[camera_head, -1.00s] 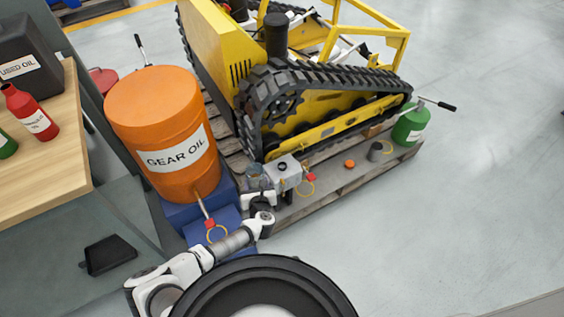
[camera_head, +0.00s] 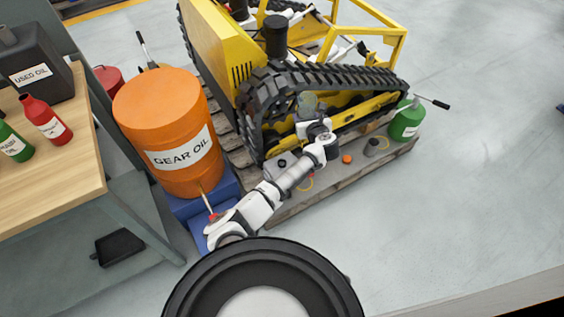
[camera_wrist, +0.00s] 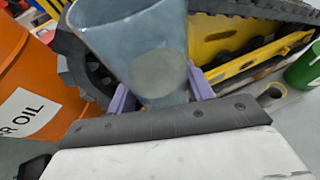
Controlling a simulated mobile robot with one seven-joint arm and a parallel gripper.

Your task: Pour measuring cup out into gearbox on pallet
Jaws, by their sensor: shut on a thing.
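The measuring cup (camera_wrist: 155,45) is a grey-blue, see-through vessel. My gripper (camera_wrist: 160,88) has its purple fingers shut on it; the cup's top is cut off in the wrist view. In the head view the cup (camera_head: 308,103) is held in the air in front of the track, beyond my wrist, looking roughly upright. I cannot tell what is in it. The gearbox (camera_head: 276,168) is a small silver box with a dark round part on top. It sits on the wooden pallet (camera_head: 345,180), left of and below the cup, partly hidden by my arm.
The yellow tracked carrier (camera_head: 325,130) stands on the pallet, close behind the cup. An orange cap (camera_head: 347,159), a dark grey pot (camera_head: 371,147) and a green can (camera_head: 407,121) are at the right. The orange gear oil drum (camera_head: 165,120) stands left.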

